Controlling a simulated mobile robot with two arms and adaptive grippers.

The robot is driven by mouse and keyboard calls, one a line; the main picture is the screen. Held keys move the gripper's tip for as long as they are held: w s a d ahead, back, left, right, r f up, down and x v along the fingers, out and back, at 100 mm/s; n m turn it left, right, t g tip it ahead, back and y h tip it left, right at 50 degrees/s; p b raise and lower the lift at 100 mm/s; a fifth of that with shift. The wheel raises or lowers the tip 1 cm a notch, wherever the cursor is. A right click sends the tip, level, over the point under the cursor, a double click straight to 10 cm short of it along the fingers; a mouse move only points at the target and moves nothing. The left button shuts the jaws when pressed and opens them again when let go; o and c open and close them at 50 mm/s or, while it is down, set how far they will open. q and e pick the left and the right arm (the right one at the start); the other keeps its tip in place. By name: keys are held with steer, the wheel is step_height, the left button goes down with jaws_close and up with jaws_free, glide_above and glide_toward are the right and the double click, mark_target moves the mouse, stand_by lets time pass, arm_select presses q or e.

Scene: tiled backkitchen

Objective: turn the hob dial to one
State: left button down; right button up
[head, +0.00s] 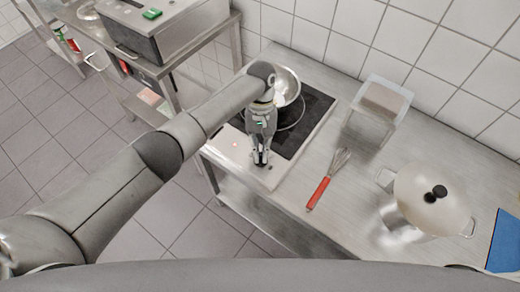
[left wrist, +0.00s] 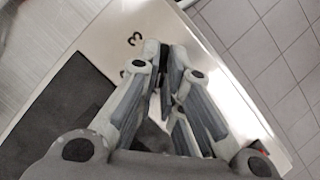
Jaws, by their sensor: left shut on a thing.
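The hob (head: 312,118) has a black cooking surface and a pale front panel (head: 228,150) with a small red light on it. My left gripper (head: 261,160) points down at the front panel near its right end. In the left wrist view the fingers (left wrist: 165,62) are closed together on the hob dial, a dark piece that is mostly hidden between them. A printed "3" (left wrist: 135,39) shows on the panel beside the fingertips, and another mark is partly covered by a finger. The dial's pointer cannot be made out. My right gripper is out of view.
A shiny metal pan (head: 287,86) stands on the hob behind my wrist. To the right are a red-handled whisk (head: 318,193), a clear container (head: 383,100), a lidded pot (head: 430,195) and a blue board (head: 505,242). A metal appliance (head: 160,28) stands on the left counter.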

arm_select(q)
steer(key=shift+m, duration=0.6)
steer(key=c, duration=1.6)
jaws_free()
steer(key=v, duration=1.2)
steer(key=shift+d, duration=0.3)
steer(key=shift+s, duration=0.1)
